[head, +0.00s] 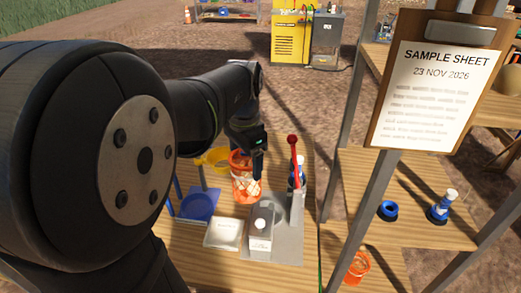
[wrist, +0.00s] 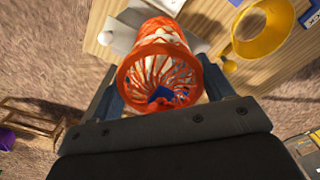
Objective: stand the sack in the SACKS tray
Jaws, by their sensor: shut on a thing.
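My gripper (head: 250,150) is shut on an orange mesh sack (head: 245,182), held above the wooden bench. In the wrist view, the sack (wrist: 158,50) sits between the two fingers of my gripper (wrist: 160,85), its round orange rim facing the camera. Pale contents and a small blue piece show through the mesh. A blue tray (head: 176,192) stands left of the sack on the bench. I cannot read a SACKS label on it. A blue corner with white marks (wrist: 308,15) shows at the wrist view's upper right; I cannot tell what it belongs to.
A clipboard sheet (head: 437,85) hangs at right.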

